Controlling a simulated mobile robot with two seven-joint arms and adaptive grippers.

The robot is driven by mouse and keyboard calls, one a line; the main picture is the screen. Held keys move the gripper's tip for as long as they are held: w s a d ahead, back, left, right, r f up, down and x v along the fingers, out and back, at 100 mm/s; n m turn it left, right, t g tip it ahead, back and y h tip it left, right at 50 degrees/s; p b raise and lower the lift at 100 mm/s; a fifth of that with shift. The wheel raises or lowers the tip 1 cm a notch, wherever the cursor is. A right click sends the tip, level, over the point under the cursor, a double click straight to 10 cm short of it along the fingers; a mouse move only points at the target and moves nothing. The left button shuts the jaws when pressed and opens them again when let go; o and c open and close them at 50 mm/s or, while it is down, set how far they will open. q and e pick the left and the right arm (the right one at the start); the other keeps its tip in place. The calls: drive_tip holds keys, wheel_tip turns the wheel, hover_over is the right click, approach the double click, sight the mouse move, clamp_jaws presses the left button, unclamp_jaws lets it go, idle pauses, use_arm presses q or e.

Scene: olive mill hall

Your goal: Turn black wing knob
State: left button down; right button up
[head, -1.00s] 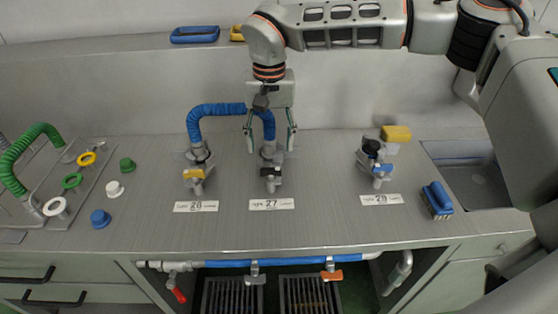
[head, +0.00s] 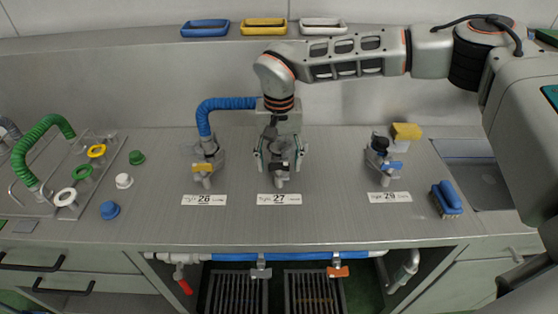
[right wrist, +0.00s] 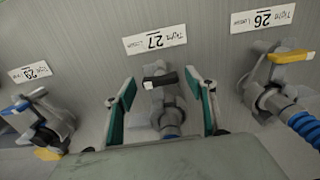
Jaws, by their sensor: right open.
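The black wing knob (head: 279,167) sits on the middle valve (head: 281,180), behind the label 27 (head: 279,199). In the right wrist view the black knob (right wrist: 160,79) lies crosswise, with a pale tip at one end. My right gripper (head: 281,163) points down over this valve and is open. In the right wrist view its green-padded fingers (right wrist: 161,105) stand on either side of the valve, with gaps to it. The knob is just beyond the fingertips there, and I cannot tell whether anything touches. My left gripper is not in view.
A valve with a yellow knob (head: 203,167) and blue hose (head: 222,104) stands left. A valve with a blue knob (head: 391,165) stands right, near a yellow sponge (head: 405,132) and blue brush (head: 447,198). The counter front (head: 320,225) is clear.

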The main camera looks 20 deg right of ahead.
drive_tip(key=c, duration=1.1)
drive_tip(key=shift+c, duration=0.2)
